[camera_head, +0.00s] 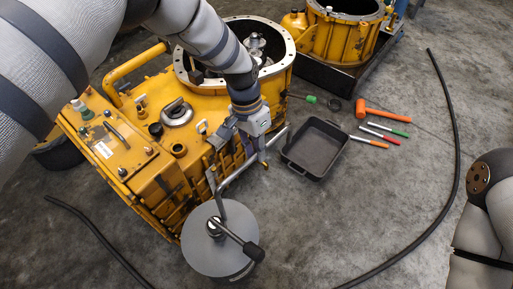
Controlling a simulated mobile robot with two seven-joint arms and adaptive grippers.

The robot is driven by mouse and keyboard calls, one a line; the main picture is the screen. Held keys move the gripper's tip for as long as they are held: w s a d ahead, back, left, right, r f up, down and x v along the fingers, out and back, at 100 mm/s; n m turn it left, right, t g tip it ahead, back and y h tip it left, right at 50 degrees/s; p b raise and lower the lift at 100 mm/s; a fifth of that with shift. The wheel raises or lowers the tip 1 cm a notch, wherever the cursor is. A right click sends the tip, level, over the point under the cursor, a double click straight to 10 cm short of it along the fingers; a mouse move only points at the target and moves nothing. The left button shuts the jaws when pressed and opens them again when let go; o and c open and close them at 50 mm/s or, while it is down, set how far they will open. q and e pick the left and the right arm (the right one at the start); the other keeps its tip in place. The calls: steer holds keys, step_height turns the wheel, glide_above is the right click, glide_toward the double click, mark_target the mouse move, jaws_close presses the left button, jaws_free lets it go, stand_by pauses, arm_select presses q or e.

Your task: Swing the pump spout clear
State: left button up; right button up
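The pump is a grey drum (222,262) with a black-knobbed handle, standing on the floor in front of the yellow transmission housing (150,150). Its spout (240,174) is a thin grey pipe that rises from the drum top and bends up and right, along the housing's right side. My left gripper (262,148) points down at the spout's upper end, beside the housing. It seems to touch or nearly touch the pipe; its fingers overlap the pipe, so I cannot tell whether they are closed on it. My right gripper is out of view; only part of my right arm shows at the right edge.
A black tray (316,148) lies right of the spout end. An orange mallet (380,114) and several coloured-handled tools lie beyond it. A black hose (447,140) curves across the floor at right. Another yellow housing (345,38) stands at the back. Floor between drum and hose is clear.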

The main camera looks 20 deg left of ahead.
arm_select(q)
steer(key=shift+o, duration=1.4)
step_height(320, 180, up, 12)
steer(key=w+a, duration=0.1)
steer(key=a, duration=0.1)
steer(key=shift+f, duration=0.15)
